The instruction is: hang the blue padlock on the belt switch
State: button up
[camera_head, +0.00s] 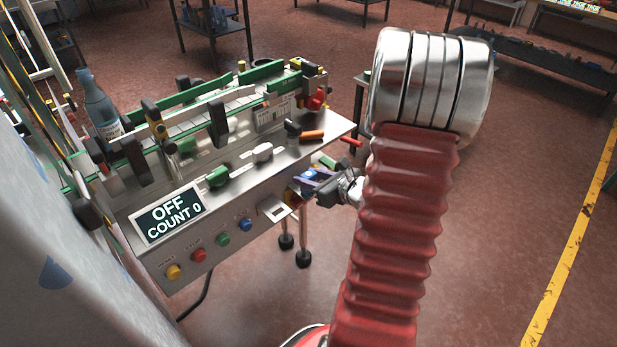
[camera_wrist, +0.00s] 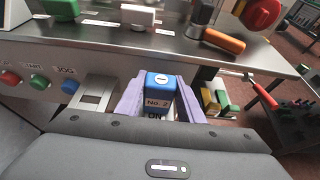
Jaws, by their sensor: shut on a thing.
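The blue padlock (camera_wrist: 157,82) is between the purple fingers of my gripper (camera_wrist: 160,98), which is shut on it. A "No. 2" label shows on it in the wrist view. In the head view the padlock (camera_head: 311,174) and my gripper (camera_head: 318,181) are small, close to the machine's front panel at its right end. I cannot tell whether padlock and switch touch.
A metal bracket (camera_wrist: 92,94) sticks out of the panel left of the fingers. Coloured buttons (camera_head: 222,239) and a display reading OFF, COUNT 0 (camera_head: 170,214) are further left. Coloured blocks (camera_wrist: 218,102) are right of my gripper.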

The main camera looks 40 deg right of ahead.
jog(key=shift+f, duration=0.3)
dwell(0.5)
jog(key=o, duration=1.3)
jog(key=shift+o, duration=0.2)
jog(key=shift+r, duration=0.1)
jog(key=v, duration=1.3)
jog(key=shift+s, duration=0.4)
